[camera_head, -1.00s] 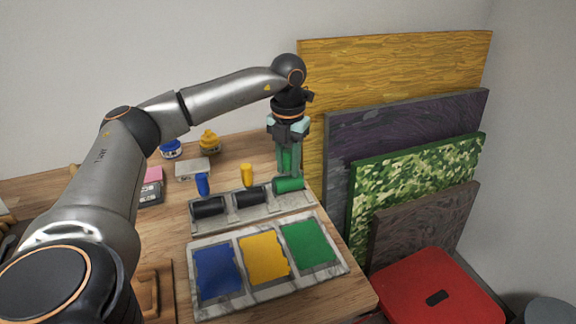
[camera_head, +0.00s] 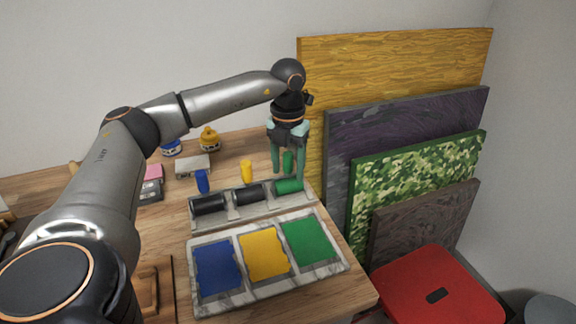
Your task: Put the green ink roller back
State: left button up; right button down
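The green ink roller has an upright green handle (camera_head: 287,162) and a green roller head (camera_head: 288,186). Its head lies in the right compartment of the grey marble-look roller rack (camera_head: 271,208). My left gripper (camera_head: 288,168) points down over the roller, its fingers apart on either side of the handle with a gap visible. The black roller with the blue handle (camera_head: 202,182) and the black roller with the yellow handle (camera_head: 247,172) sit in the left and middle compartments. My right gripper is not in view.
In front of the rack is a marble tray (camera_head: 337,269) with blue, yellow and green ink. Ink jars (camera_head: 209,140) and small blocks stand at the back left. Painted canvases (camera_head: 395,75) lean at the right, beside a red stool (camera_head: 440,285).

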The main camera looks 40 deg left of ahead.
pick_arm(q)
notch_tip(320, 180, up, 13)
jog(key=shift+p, duration=0.6)
